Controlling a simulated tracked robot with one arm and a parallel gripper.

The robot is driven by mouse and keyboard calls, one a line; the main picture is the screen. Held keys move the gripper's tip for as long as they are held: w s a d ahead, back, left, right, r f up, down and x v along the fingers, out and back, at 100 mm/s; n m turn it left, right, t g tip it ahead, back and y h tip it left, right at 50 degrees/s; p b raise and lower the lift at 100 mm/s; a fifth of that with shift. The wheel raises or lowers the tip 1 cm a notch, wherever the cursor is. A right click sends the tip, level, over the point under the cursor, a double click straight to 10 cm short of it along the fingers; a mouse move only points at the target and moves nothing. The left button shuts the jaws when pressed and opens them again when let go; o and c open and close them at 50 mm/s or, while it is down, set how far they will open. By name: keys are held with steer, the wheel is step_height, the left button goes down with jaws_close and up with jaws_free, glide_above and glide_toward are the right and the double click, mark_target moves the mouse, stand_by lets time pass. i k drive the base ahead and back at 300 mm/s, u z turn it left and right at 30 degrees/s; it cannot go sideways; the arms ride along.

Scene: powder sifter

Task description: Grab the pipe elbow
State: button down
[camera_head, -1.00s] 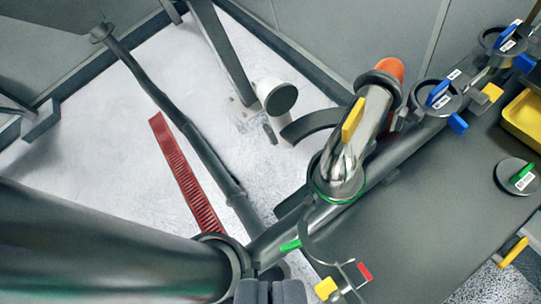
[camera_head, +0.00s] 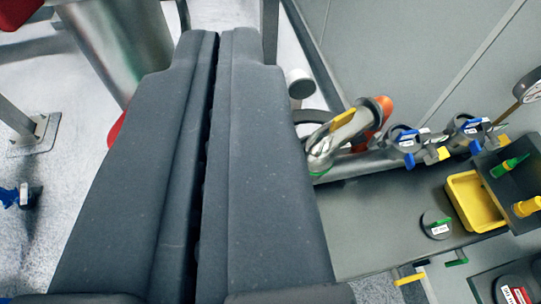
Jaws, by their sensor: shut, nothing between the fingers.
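The pipe elbow (camera_head: 350,132) is a shiny metal bend with a yellow lever and a green ring at its lower end. It sits on the dark pipework in the right half, with an orange part at its upper end. My gripper (camera_head: 217,42) fills the left-middle of the view. Its two long dark fingers are shut together with only a thin dark seam between them. It holds nothing. The elbow is to the right of the fingers and appears apart from them. The fingers hide part of the pipework and floor behind.
Valves with blue handles (camera_head: 407,140) line the pipe to the right. A yellow bin (camera_head: 473,203) and a dark bin with yellow and green items stand on the grey table (camera_head: 375,235). A large metal cylinder (camera_head: 115,45) is at upper left. White floor shows at far left.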

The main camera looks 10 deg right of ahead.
mark_target(365, 115)
steer(key=z, duration=0.65)
steer(key=k, duration=0.6)
steer(key=u, duration=0.4)
